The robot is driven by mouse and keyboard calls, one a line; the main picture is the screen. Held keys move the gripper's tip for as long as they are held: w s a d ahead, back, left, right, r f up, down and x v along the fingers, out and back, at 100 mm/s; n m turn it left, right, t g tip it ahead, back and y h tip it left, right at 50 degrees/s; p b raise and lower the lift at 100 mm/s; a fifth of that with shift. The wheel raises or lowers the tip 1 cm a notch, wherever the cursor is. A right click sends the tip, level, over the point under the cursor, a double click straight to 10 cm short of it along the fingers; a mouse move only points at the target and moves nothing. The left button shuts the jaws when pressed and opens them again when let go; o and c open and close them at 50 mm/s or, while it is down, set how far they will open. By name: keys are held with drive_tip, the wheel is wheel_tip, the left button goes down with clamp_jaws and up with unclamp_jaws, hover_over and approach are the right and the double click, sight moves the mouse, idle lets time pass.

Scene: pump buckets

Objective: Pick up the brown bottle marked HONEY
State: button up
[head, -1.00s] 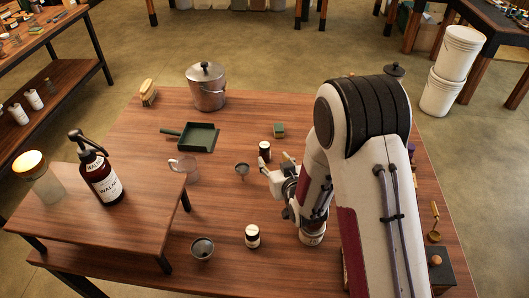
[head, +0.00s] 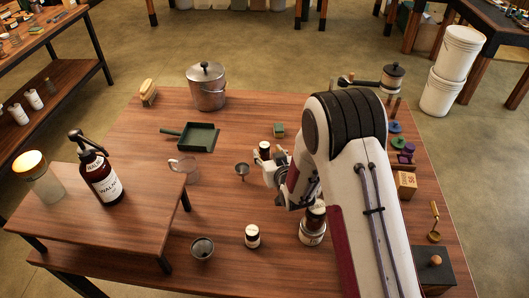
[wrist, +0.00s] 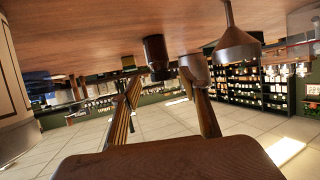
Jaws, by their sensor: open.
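No HONEY marking is legible. A small dark bottle with a pale label (head: 265,149) stands upright on the table's middle; it also shows in the wrist view (wrist: 156,54), where the table appears at the top. My gripper (head: 270,160) is open and low at this bottle. In the wrist view my two fingertips (wrist: 162,66) are to either side of it, with nothing visibly clamped. Another small dark-capped bottle with a white label (head: 252,236) stands nearer the front. A third brown bottle (head: 315,217) is partly hidden by my arm.
A glass cup (head: 187,168), green dustpan (head: 197,137), pot (head: 206,88) and small green block (head: 279,130) are around. A large brown pump bottle (head: 103,182) stands on the raised shelf.

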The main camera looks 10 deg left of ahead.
sight(266, 150)
idle(0.3)
drive_tip(key=shift+x, duration=2.55)
drive_tip(key=shift+f, duration=0.15)
drive_tip(key=c, duration=1.2)
